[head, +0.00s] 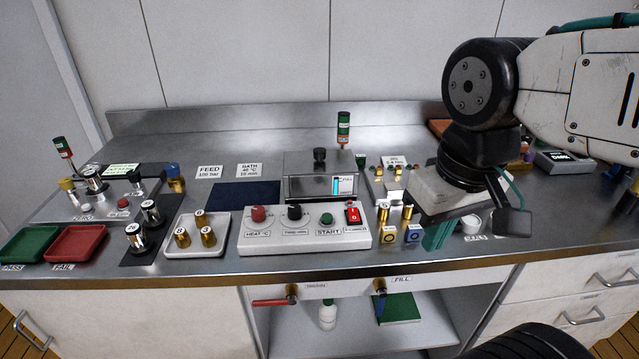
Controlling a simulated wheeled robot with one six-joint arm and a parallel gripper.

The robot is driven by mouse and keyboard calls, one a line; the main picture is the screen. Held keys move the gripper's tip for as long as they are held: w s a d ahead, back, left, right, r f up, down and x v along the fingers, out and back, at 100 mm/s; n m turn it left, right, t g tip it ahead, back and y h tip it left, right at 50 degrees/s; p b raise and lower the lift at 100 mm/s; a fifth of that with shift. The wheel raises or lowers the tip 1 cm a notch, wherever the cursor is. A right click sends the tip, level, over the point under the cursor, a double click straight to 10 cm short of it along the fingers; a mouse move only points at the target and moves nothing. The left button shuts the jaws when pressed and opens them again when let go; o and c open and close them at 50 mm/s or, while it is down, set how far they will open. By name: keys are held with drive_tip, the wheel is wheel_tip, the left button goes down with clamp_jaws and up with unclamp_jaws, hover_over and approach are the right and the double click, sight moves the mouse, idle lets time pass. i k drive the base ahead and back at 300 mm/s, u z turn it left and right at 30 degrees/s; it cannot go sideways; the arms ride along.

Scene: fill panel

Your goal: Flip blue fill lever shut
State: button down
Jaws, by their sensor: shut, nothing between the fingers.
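The blue fill lever (381,308) is on the bench's front panel, just left of the FILL label (402,280). It hangs down from a small brass valve (379,287). My gripper (436,241) is over the front right of the bench top, above and to the right of the lever and apart from it. Its teal fingers point down and are shut with nothing between them. Part of the gripper is hidden behind my wrist.
A red lever (270,302) points left at the DRAIN label (316,285). An open shelf (345,340) lies below. The space before the lever looks clear.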

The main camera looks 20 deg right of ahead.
sight(382, 294)
drive_tip(key=z, duration=0.95)
drive_tip(key=k, duration=0.7)
drive_tip(key=u, duration=1)
